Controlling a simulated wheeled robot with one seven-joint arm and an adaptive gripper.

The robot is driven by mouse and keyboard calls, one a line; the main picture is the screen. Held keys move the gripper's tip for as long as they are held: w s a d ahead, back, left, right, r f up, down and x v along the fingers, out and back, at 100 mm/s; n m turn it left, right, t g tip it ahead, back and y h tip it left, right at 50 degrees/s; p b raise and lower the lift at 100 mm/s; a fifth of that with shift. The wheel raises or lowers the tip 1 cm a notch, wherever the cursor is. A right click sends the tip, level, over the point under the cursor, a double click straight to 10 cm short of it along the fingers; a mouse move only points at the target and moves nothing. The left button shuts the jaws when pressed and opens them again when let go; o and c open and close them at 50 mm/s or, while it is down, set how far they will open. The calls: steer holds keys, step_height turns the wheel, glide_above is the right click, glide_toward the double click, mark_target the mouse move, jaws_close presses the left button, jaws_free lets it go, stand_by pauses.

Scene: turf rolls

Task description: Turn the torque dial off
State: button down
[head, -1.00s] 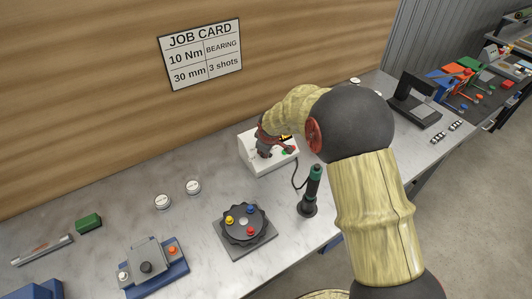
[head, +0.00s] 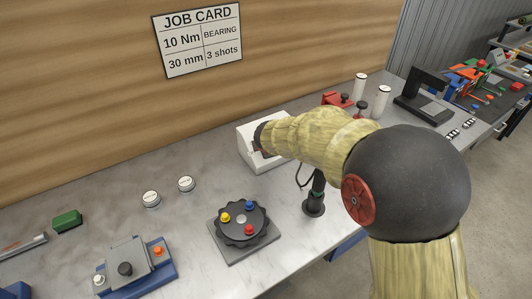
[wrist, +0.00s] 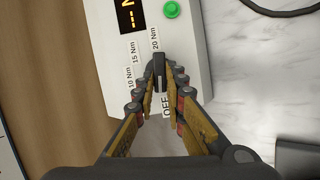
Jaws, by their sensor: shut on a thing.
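The torque dial (wrist: 159,84) is a dark narrow knob on the white control box (wrist: 190,45). In the wrist view my gripper (wrist: 159,72) comes from below, with its two fingertips closed on either side of the knob. The knob lies roughly upright in the picture, between the 20 Nm label (wrist: 155,39) above and the OFF label (wrist: 166,105) below. I cannot tell surely which end is its pointer. The 10 Nm and 15 Nm labels are left of it. In the head view the box (head: 246,135) is partly covered by my arm, and the dial is hidden.
A green button (wrist: 171,10) and a lit display (wrist: 130,16) sit on the box. A dark screwdriver in a stand (head: 314,200) is close to my arm. A round black fixture (head: 240,223) with coloured knobs stands in front. Two white cylinders (head: 382,101) stand behind my arm.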

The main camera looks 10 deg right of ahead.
steer(key=shift+f+n+b, duration=0.15)
steer(key=shift+n+b, duration=0.45)
steer(key=shift+b, duration=0.05)
steer(key=shift+s+t, duration=0.1)
steer(key=shift+t, duration=0.2)
steer(key=c, duration=1.9)
jaws_free()
steer(key=shift+o, duration=0.3)
steer(key=v, duration=1.2)
